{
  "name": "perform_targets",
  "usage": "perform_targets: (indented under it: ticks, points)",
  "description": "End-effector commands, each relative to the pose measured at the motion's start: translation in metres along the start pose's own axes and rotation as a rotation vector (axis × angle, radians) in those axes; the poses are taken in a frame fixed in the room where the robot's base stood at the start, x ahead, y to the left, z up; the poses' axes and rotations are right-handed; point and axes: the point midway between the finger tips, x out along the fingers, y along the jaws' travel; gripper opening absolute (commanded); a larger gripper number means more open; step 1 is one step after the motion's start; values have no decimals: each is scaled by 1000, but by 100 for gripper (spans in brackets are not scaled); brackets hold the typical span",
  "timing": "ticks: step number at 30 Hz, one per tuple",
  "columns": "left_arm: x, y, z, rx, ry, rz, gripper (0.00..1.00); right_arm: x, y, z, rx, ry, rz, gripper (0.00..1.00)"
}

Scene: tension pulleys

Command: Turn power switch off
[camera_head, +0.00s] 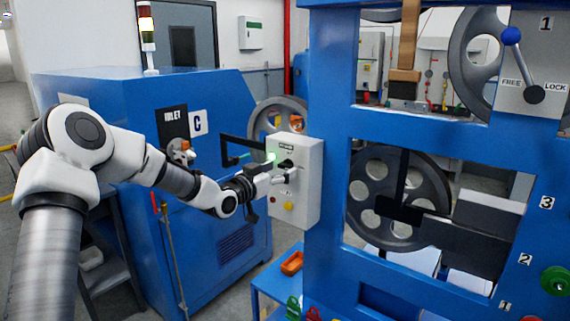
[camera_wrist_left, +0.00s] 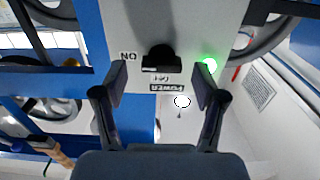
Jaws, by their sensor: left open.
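The power switch is a black rotary knob (camera_wrist_left: 161,57) on a light grey control box (camera_head: 308,190). In the wrist view, an upside-down "ON" label sits left of the knob and a "POWER" label (camera_wrist_left: 167,87) sits below it. A lit green lamp (camera_wrist_left: 210,65) is to the knob's right; it also glows in the head view. My left gripper (camera_wrist_left: 158,80) is open, its fingers apart in front of the box and on either side of the knob's line. Contact with the knob cannot be told. In the head view, the gripper (camera_head: 284,174) partly hides the box front. My right gripper is not in view.
A yellow button (camera_head: 289,206) is lower on the box. A blue machine frame (camera_head: 330,130) stands directly right of the box, with large wheels inside. A blue cabinet (camera_head: 240,190) stands behind my left arm. An orange bin (camera_head: 292,263) rests on a blue table below.

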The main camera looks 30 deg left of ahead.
Motion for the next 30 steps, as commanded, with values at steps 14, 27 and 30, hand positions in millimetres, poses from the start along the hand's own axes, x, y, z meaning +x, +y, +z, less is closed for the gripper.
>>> perform_targets:
  ticks: [14, 27, 30]
  points:
    - [22, 0, 0, -2, 1, -1, 50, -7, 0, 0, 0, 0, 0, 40]
    - [22, 0, 0, -18, 1, -1, 11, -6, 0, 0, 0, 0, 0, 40]
    - [22, 0, 0, -43, 1, -1, 11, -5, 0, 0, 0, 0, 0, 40]
